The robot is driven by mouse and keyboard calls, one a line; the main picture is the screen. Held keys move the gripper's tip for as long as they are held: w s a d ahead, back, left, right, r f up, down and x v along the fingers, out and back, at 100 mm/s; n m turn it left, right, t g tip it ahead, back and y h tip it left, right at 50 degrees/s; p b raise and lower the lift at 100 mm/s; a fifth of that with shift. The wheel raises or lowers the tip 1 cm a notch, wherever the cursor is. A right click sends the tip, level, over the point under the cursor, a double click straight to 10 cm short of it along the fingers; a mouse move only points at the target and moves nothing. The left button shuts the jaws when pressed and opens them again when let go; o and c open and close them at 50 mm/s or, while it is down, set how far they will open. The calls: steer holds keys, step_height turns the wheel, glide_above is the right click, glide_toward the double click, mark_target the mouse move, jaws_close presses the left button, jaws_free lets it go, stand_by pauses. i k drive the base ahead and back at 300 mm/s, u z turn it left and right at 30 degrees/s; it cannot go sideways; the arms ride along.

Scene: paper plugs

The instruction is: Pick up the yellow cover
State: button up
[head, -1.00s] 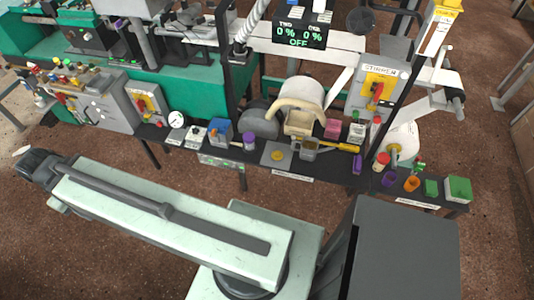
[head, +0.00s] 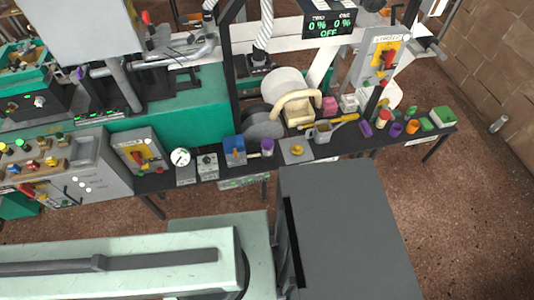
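A small round yellow piece (head: 297,150) lies on a grey square plate (head: 284,157) on the narrow black table. It is the likeliest match for the yellow cover, but other yellow parts are in view and I cannot be sure. Beside it on the right stands a grey cup-like holder (head: 321,133) with a yellow-handled tool (head: 343,119) by it. My arm runs along the lower left and out of the left edge of the picture, so my gripper is not in view. The yellow piece is well apart from the visible part of my arm.
A blue block (head: 234,151), a purple-capped jar (head: 267,148) and a round gauge (head: 180,157) stand left of the plate. A cream curved-handled piece (head: 297,109) is behind. Small coloured cups and a green box (head: 442,117) fill the right end. Brown floor lies in front.

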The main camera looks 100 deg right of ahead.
mark_target(296, 149)
steer(key=i, duration=0.9)
steer(key=z, duration=3.35)
